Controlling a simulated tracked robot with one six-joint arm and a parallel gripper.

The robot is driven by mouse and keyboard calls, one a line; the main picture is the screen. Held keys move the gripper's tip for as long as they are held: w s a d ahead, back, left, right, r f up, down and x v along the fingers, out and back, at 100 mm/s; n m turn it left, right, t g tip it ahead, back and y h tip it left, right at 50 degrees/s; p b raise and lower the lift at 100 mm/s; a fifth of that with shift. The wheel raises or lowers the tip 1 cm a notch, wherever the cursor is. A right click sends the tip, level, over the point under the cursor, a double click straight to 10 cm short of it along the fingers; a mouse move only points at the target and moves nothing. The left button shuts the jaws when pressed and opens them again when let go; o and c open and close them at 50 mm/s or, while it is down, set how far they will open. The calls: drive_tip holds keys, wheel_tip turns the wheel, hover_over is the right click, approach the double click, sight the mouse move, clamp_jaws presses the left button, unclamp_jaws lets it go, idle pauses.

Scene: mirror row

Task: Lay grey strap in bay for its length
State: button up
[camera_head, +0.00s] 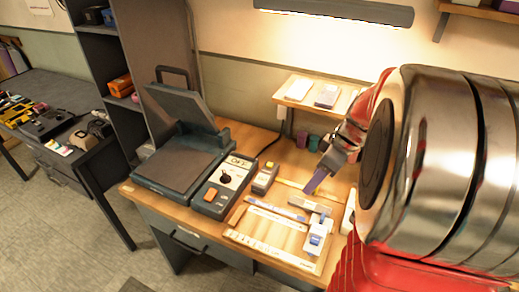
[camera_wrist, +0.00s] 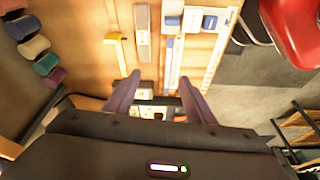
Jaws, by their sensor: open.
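A flat grey bar, which looks like the grey strap (camera_head: 310,205), lies on the wooden bench behind the tray. It shows in the wrist view (camera_wrist: 142,32) as a straight strip beside the tray, apart from my fingers. The tray (camera_head: 263,254) has a pale wooden rim and long bays, some with white or blue pieces; in the wrist view its marked edge (camera_wrist: 211,68) runs lengthwise. I cannot tell which bay fits the strap. My gripper (camera_head: 314,184), with purple fingers, is open and empty above the bench; in the wrist view (camera_wrist: 160,98) its fingers stand apart.
A yellow L-shaped piece (camera_wrist: 119,52) lies beside the strap. A white and blue block (camera_head: 317,238) stands at the tray's right end. A dark press-like machine (camera_head: 180,160) and its control box (camera_head: 225,185) fill the bench's left. A small shelf (camera_head: 290,99) overhangs the back.

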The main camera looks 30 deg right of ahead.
drive_tip(key=s+d+f+n, duration=0.1)
drive_tip(key=d+f, duration=0.2)
drive_tip(key=d, duration=0.4)
drive_tip(key=shift+s+d+f+t+y, duration=0.15)
drive_tip(key=shift+s+f+t+y, duration=0.15)
drive_tip(key=shift+f, duration=0.05)
drive_tip(key=shift+f, duration=0.1)
hover_over(311, 205)
drive_tip(key=s+d, duration=0.2)
drive_tip(key=shift+s+a+f, duration=0.1)
drive_tip(key=shift+a+f, duration=0.05)
drive_tip(key=shift+f, duration=1.8)
drive_tip(key=shift+s+a+f, duration=0.1)
drive_tip(key=shift+f, duration=1.85)
drive_tip(key=shift+x, duration=2.6)
drive_tip(key=shift+c, duration=0.3)
